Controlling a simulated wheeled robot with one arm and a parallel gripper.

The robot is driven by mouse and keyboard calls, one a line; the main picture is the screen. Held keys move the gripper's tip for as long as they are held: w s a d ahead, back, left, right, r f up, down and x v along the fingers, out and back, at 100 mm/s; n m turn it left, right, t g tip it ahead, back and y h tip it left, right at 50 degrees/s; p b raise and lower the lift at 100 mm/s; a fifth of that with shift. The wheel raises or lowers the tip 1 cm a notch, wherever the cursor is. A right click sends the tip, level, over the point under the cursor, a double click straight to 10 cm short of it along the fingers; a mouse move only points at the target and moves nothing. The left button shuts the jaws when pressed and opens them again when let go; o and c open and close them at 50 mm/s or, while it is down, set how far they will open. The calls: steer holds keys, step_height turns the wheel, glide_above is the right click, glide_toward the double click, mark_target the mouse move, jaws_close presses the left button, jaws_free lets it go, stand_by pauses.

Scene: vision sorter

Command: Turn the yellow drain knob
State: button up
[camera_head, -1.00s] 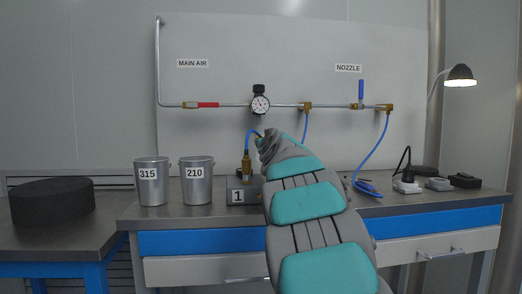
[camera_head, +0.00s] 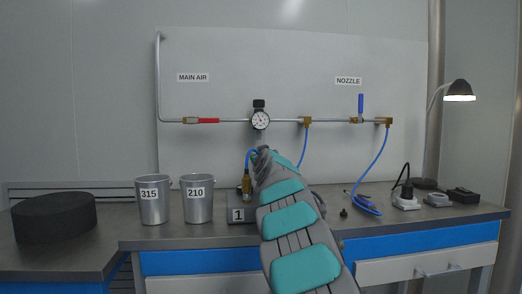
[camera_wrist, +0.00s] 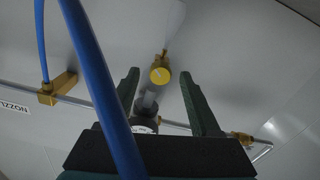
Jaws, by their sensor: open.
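The yellow drain knob (camera_wrist: 160,76) shows in the wrist view as a round yellow disc with brass fitting beyond it. My gripper (camera_wrist: 160,72) has its two dark green fingers apart, and the knob appears in the gap between their tips. Whether the fingers reach as deep as the knob, I cannot tell; no contact is visible. In the head view my arm hides the gripper and the knob.
A blue hose (camera_wrist: 92,75) crosses close in the wrist view. The air pipe (camera_head: 225,121) carries a gauge (camera_head: 260,120) and a blue-handled valve (camera_head: 361,104). Metal buckets marked 315 (camera_head: 153,205) and 210 (camera_head: 198,205) stand left. A lamp (camera_head: 459,90) stands right.

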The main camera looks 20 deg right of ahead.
steer(key=shift+w, duration=0.1)
jaws_close()
stand_by(0.6)
